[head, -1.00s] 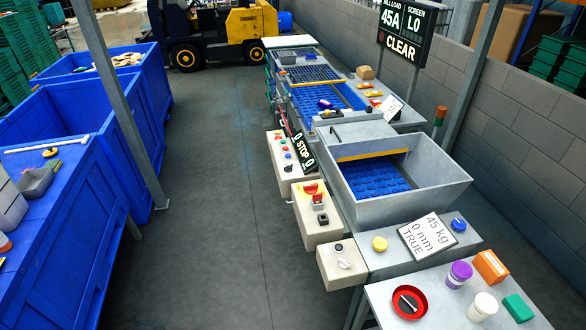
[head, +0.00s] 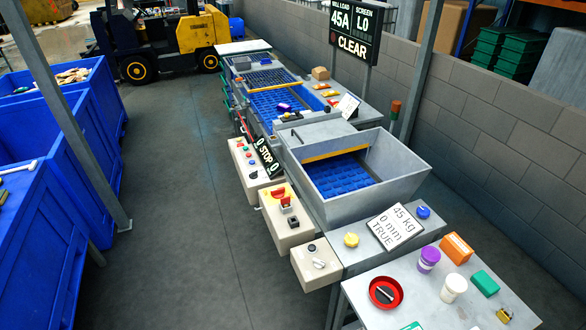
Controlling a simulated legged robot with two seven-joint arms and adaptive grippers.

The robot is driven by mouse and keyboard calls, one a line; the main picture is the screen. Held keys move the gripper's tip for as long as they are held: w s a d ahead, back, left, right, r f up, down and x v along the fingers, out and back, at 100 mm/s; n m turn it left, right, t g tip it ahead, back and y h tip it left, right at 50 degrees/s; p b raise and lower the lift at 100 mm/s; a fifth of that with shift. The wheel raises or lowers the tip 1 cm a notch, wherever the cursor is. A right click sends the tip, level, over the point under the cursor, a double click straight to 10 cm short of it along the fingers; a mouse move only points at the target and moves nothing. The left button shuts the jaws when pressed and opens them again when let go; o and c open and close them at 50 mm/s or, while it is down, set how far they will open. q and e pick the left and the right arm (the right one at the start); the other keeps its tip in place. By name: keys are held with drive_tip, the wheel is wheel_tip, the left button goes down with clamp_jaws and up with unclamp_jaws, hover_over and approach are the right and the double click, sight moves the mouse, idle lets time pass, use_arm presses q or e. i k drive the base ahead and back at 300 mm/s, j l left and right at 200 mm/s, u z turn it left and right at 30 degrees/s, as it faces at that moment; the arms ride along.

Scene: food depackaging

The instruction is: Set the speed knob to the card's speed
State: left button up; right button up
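Neither gripper shows in the head view. A beige control box (head: 325,272) at the front of the machine carries a dark knob (head: 311,247) and a light lever-like knob (head: 319,263). I cannot read any marks or tell which is the speed knob. A second box (head: 292,228) behind it has a red switch on yellow (head: 282,196). A third box (head: 246,165) has small coloured buttons. A white card (head: 396,227) by the hopper reads 45 kg, 0 mm, TRUE. A smaller card (head: 349,105) stands farther back, its text too small to read.
A grey hopper (head: 405,183) holds a blue grid. Blue bins (head: 62,215) stand left. The floor (head: 180,230) between is clear. A display reads CLEAR (head: 352,46).

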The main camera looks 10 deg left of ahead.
sight(254, 175)
drive_tip(key=i+j+z, duration=0.15)
drive_tip(key=z, duration=0.15)
drive_tip(key=i+j+z, duration=0.25)
drive_tip(key=j, duration=0.15)
drive_tip(key=j+z, duration=0.3)
drive_tip(key=i+j+z, duration=0.1)
drive_tip(key=j+z, duration=0.15)
drive_tip(key=j, duration=0.1)
